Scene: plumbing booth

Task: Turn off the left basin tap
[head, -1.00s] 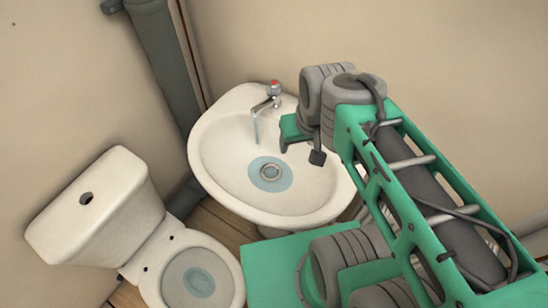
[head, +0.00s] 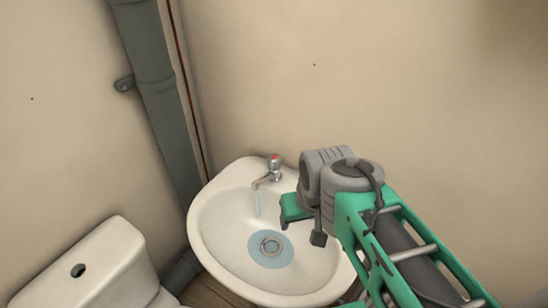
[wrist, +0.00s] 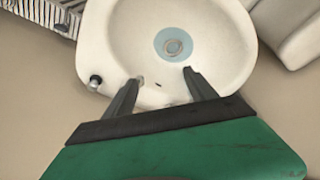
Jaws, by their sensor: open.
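The left basin tap (head: 274,170) is chrome with a red-marked top and stands on the back rim of the white basin (head: 204,238). A thin stream of water (head: 257,204) runs from its spout, and shallow water lies round the drain. My gripper (head: 301,231) is to the right of this tap, over the basin and apart from the tap. In the wrist view my gripper (wrist: 161,76) is open with nothing between its fingers. There, a small grey tap (wrist: 95,82) on the rim is left of the fingers, seemingly the other tap. The left tap is not clearly visible there.
A white toilet cistern (head: 92,262) stands at lower left. A grey vertical pipe (head: 160,100) runs down the wall corner. The bare back wall (head: 380,80) is close behind the basin. A striped object (wrist: 45,12) shows at the wrist view's upper left.

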